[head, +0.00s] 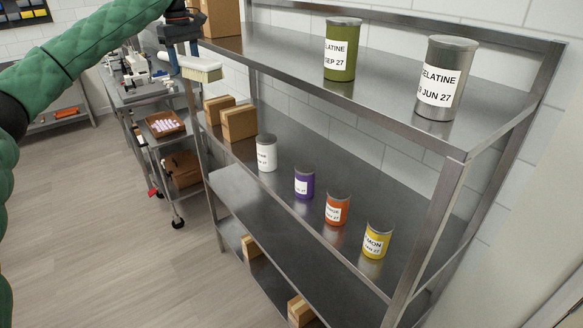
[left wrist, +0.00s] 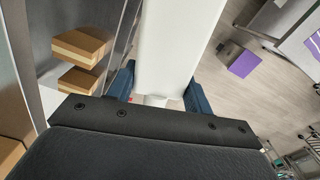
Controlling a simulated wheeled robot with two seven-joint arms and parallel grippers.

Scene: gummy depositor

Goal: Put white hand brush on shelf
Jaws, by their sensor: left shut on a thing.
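The white hand brush (head: 200,68) is in the head view, at the left end of the metal shelf unit, with its bristles facing down. My left gripper (head: 181,42) is shut on it. In the left wrist view the brush (left wrist: 178,45) is a large white shape between the blue fingers, and the part near the jaws is partly hidden. The brush is near the height of the top shelf (head: 398,100), by its left end. I cannot tell whether it is over the shelf or beside it. My right gripper is not in view.
The top shelf holds a green tin (head: 342,50), a grey tin (head: 445,82) and a cardboard box (head: 222,18). The middle shelf has boxes (head: 240,122) and several small tins, including a purple one (head: 304,184). A metal cart (head: 160,140) stands behind. The top shelf's middle is clear.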

